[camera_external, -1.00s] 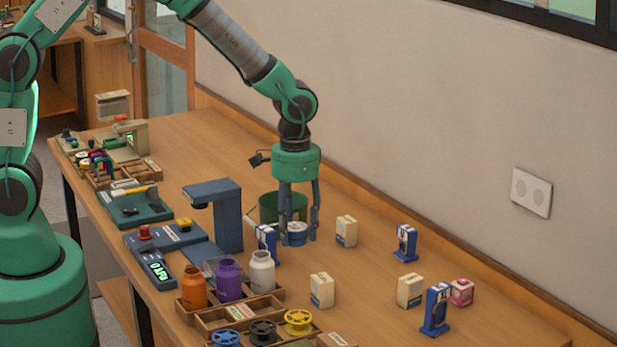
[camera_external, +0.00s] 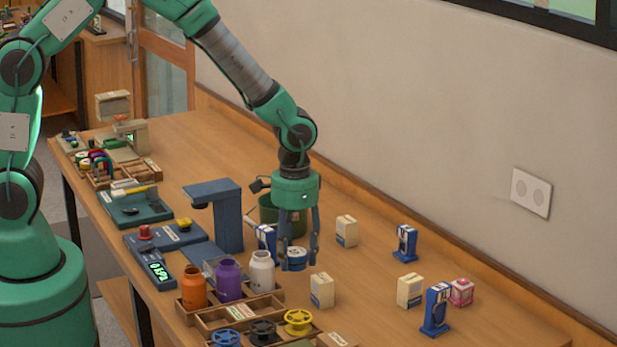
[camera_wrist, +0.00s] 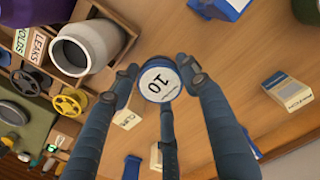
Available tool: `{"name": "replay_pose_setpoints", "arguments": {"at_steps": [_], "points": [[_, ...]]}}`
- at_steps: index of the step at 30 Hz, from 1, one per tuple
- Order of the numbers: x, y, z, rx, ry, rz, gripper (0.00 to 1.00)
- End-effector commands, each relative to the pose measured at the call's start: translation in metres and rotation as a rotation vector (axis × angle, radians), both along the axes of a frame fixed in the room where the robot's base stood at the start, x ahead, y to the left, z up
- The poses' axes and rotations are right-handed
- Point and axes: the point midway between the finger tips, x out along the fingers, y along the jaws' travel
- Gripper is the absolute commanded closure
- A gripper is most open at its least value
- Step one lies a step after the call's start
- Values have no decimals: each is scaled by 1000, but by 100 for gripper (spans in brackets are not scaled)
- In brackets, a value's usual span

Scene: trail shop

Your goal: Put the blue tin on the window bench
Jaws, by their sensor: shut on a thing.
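The blue tin (camera_external: 293,262) is round, with a pale lid marked "10" that faces the wrist camera (camera_wrist: 158,82). My gripper (camera_external: 298,262) points down and is shut on the tin, with its fingers around the side; the fingers also show in the wrist view (camera_wrist: 160,85). The tin is over the long wooden bench (camera_external: 390,265), between the white jar and the pale boxes. I cannot tell whether its base touches the wood. I cannot tell whether this is the window bench; a window edge (camera_external: 540,18) shows at top right.
A white jar (camera_external: 262,272) stands close on the left in a wooden tray (camera_external: 245,310). A pale box (camera_external: 321,290) is close at front right. A green pot (camera_external: 268,214) and a blue stand (camera_external: 228,225) are behind.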

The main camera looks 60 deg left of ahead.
Motion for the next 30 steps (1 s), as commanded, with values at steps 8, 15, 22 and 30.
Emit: {"name": "replay_pose_setpoints", "arguments": {"at_steps": [8, 15, 22, 30], "points": [[0, 0, -9, 0, -1, 0, 80], [0, 0, -12, 0, 0, 0, 80], [0, 0, -36, 0, 0, 0, 80], [1, 0, -46, 0, -1, 0, 80]]}}
